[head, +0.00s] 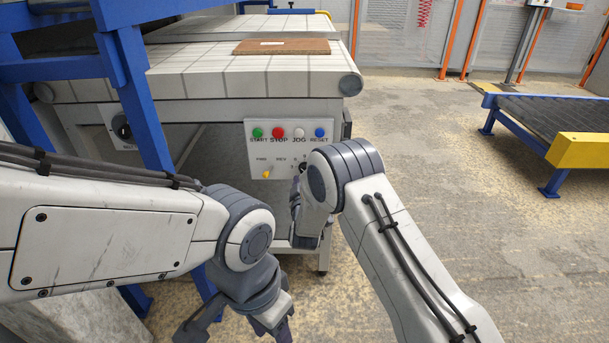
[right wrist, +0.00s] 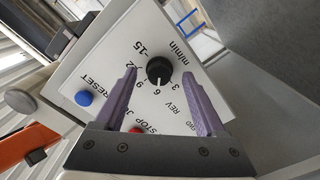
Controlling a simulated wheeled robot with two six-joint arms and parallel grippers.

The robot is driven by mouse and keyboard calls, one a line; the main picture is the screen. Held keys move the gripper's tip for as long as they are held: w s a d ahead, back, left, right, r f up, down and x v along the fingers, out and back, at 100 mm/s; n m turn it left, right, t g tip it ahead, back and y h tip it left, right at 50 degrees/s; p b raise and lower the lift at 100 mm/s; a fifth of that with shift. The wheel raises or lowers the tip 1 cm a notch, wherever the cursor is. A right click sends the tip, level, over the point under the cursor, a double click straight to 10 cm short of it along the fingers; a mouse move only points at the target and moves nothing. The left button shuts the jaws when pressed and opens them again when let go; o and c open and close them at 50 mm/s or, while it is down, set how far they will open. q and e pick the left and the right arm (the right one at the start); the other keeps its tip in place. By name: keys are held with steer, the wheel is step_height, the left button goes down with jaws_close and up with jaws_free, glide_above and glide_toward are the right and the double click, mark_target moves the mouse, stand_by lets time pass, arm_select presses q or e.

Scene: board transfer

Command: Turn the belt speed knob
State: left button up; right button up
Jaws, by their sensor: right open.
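The belt speed knob (right wrist: 159,70) is a round black dial on the white control panel (right wrist: 150,105), with a scale marked m/min around it. In the right wrist view my right gripper (right wrist: 158,73) is open, with one purple-grey finger on each side of the knob and visible gaps between. I cannot tell how deep the fingertips reach. In the head view my right gripper (head: 311,218) is in front of the panel's lower right, and my wrist hides part of the knob area. My left gripper (head: 236,331) hangs open and empty at the bottom, partly cut off.
The panel has green START (head: 257,133), red STOP (head: 278,132), white JOG (head: 299,133) and blue RESET (head: 320,132) buttons above, and a yellow switch (head: 267,174). A brown board (head: 282,47) lies on the conveyor (head: 230,77). A blue post (head: 140,95) stands beside my left arm.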

steer(key=s+p, duration=0.2)
steer(key=s, duration=0.8)
